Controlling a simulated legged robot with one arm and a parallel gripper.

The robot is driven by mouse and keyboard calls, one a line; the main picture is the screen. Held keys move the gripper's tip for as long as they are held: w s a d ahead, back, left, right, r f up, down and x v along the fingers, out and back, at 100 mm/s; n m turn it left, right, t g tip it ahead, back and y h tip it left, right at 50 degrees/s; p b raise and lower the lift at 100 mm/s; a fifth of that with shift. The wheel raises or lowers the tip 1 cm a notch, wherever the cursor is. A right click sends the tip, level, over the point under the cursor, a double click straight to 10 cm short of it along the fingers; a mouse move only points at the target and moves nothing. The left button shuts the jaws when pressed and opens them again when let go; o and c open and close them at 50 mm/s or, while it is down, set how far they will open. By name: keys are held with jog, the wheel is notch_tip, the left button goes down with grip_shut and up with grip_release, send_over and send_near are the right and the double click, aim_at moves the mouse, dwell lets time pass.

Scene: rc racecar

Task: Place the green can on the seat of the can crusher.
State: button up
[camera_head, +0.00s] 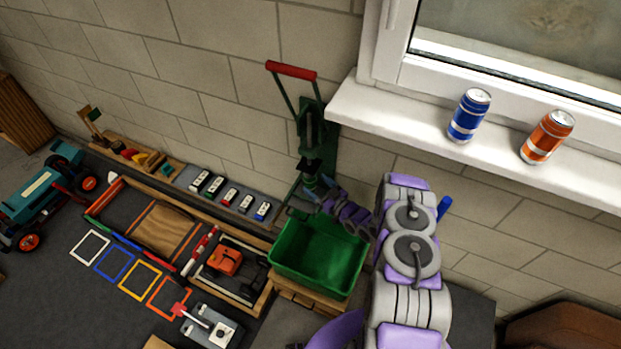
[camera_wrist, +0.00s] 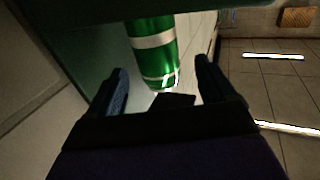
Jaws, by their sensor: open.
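The can crusher (camera_head: 309,128) is a dark green upright frame with a red handle (camera_head: 291,70), standing against the brick wall left of the window sill in the head view. The green can (camera_wrist: 153,48) has white bands and shows in the wrist view between or just beyond my fingertips. My gripper (camera_wrist: 162,67) is open, with a gap between the can and the right finger. In the head view my gripper end is at the crusher's lower part, small and dark. I cannot make out the can or what supports it there.
A blue can (camera_head: 469,115) and an orange can (camera_head: 547,137) stand on the white window sill (camera_head: 400,125). A green bin (camera_head: 318,258) sits below the crusher. Toy vehicles and coloured floor squares lie to the left. My arm crosses the lower middle.

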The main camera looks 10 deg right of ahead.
jog(key=p+v, duration=0.3)
jog(key=v, duration=0.4)
jog(key=shift+s, duration=0.1)
dwell(0.4)
